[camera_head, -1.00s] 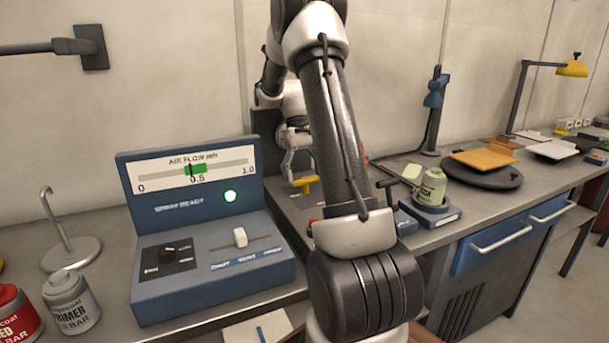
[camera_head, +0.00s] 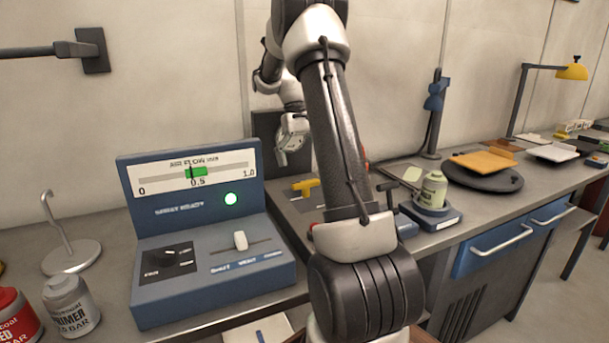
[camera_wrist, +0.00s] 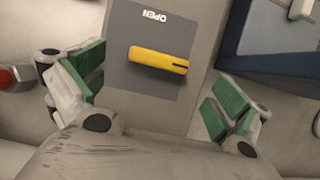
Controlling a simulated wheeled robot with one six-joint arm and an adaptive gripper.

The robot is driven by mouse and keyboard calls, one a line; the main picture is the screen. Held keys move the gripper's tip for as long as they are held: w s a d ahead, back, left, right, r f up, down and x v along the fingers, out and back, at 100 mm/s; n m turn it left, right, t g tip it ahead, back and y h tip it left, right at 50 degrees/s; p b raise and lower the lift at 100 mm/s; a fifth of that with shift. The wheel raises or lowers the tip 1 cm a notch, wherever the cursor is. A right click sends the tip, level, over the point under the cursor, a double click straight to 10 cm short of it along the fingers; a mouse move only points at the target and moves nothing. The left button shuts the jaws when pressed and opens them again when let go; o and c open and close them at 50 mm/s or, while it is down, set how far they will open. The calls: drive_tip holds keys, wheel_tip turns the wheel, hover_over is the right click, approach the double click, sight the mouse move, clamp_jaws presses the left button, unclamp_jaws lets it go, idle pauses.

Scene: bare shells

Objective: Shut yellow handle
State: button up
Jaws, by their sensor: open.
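The yellow handle (camera_head: 306,187) stands on a grey plate on the bench, behind my arm and right of the blue air flow console. In the wrist view the yellow handle (camera_wrist: 158,60) lies crosswise on its plate (camera_wrist: 130,88), with the word OPEN printed at the plate's upper edge. My gripper (camera_wrist: 150,90) is open, its green-padded fingers apart on either side of the handle's plate and not touching the handle. In the head view my gripper (camera_head: 292,140) hangs above and behind the handle, partly hidden by my arm.
The blue console (camera_head: 215,262) with a lit green lamp stands left of the handle. A red button (camera_wrist: 6,76) sits at the wrist view's left. A green-grey can (camera_head: 432,188) on a blue base stands to the right. Paint cans (camera_head: 70,305) are at front left.

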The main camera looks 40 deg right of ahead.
drive_tip(key=v, duration=0.7)
drive_tip(key=shift+f, duration=0.1)
